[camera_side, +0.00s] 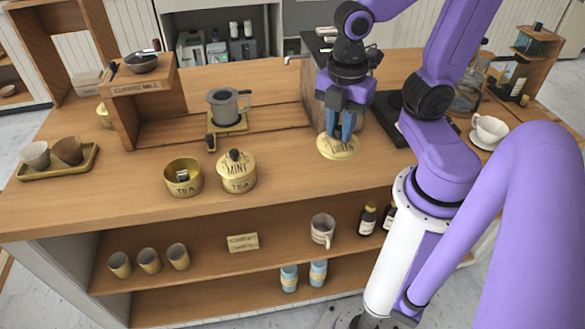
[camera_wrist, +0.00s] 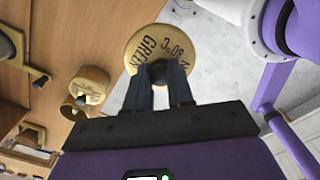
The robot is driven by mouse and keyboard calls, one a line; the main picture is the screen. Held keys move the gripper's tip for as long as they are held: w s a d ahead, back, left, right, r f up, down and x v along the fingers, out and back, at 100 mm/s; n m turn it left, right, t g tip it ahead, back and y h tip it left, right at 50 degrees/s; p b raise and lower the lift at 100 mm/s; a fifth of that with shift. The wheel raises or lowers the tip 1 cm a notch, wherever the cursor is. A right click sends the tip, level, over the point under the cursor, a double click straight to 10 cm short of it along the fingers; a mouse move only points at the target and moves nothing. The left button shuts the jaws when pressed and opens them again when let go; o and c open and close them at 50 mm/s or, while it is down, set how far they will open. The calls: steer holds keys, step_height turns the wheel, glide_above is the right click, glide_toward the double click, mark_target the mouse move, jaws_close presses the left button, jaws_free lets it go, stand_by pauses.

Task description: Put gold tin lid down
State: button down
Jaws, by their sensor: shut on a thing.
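The gold tin lid (camera_side: 337,154), lettered GREEN, is under my gripper (camera_side: 340,132) near the front of the counter, right of the tins. My blue fingers are shut on the lid's knob, which they mostly hide. The lid looks about level; I cannot tell whether it touches the counter. In the wrist view the lid (camera_wrist: 150,45) shows beyond the fingertips of my gripper (camera_wrist: 160,72), with "80°C" and "GREEN" legible. An open gold TEA tin (camera_side: 183,189) stands lidless to the left, with a small pale item inside. Beside it is a TEA tin (camera_side: 237,186) wearing a MINT lid (camera_side: 236,167).
The wooden counter (camera_side: 285,190) has clear room between the MINT tin and the lid. A grey cup on a stand (camera_side: 228,105) is behind the tins. A dark tray (camera_side: 390,118) and white cup (camera_side: 489,130) are right. The counter's front edge is close.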

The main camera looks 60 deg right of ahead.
steer(key=shift+s+d+f, duration=0.2)
steer(key=shift+s+d, duration=0.2)
steer(key=shift+s, duration=0.15)
steer(key=shift+s+d+f, duration=0.15)
steer(key=shift+s+d, duration=0.25)
steer(key=shift+s, duration=0.15)
steer(key=w+f, duration=0.1)
steer(key=w, duration=0.1)
steer(key=w+f, duration=0.1)
steer(key=w, duration=0.3)
steer(key=shift+a+f, duration=0.1)
steer(key=shift+f, duration=0.3)
steer(key=shift+w+a+f, duration=0.1)
steer(key=shift+w+f, duration=1.65)
steer(key=shift+w, duration=0.15)
steer(key=shift+w+a+f, duration=0.1)
steer(key=shift+w+f, duration=1.6)
steer(key=shift+w, duration=0.15)
steer(key=shift+w+f, duration=0.2)
steer(key=shift+f, duration=1.45)
steer(key=shift+f, duration=0.15)
steer(key=c, duration=1)
jaws_free()
